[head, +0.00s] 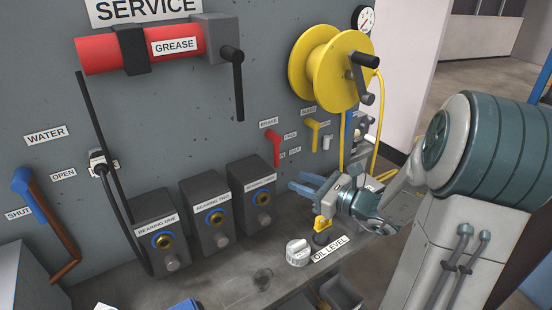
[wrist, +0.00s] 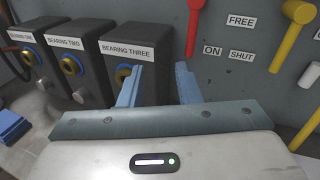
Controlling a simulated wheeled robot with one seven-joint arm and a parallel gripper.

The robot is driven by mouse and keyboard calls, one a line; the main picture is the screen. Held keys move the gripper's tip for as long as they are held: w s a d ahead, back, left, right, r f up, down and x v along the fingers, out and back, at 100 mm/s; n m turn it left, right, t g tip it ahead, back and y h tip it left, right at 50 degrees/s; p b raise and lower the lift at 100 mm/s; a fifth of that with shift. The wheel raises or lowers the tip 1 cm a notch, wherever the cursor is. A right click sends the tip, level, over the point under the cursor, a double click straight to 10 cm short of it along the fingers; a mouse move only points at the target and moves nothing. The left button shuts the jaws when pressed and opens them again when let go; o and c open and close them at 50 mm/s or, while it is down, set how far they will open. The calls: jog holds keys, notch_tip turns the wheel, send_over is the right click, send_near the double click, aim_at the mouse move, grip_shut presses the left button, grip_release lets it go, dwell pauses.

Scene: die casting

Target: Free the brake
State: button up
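The brake lever is a red handle (head: 276,150) on the grey wall panel, under the BRAKE label (head: 268,123). It hangs down from its pivot, its lower end near the ON label. In the wrist view the red lever (wrist: 193,30) stands above and beyond the right fingertip, with the FREE label (wrist: 242,21) to its right and the ON label (wrist: 212,51) beside its lower part. My gripper (head: 297,181) is open and empty, its blue fingers pointing toward the wall, below and right of the lever in the head view.
A yellow lever (head: 312,133) hangs right of the brake lever. The BEARING THREE box (wrist: 126,55) stands close to my left finger. A yellow hose reel (head: 325,65) is above. An oil level gauge and grey knob (head: 298,252) are on the bench below.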

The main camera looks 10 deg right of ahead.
aim_at(278, 158)
jog(key=w+a+m, duration=0.1)
jog(key=w, duration=0.3)
jog(key=w+a+t, duration=0.1)
jog(key=w+a, duration=0.1)
jog(key=w, duration=0.2)
jog(key=w+a+m+t+h, duration=0.1)
jog(key=w, duration=0.4)
jog(key=shift+a+m+p, duration=0.2)
jog(key=shift+m+p, duration=0.1)
grip_shut()
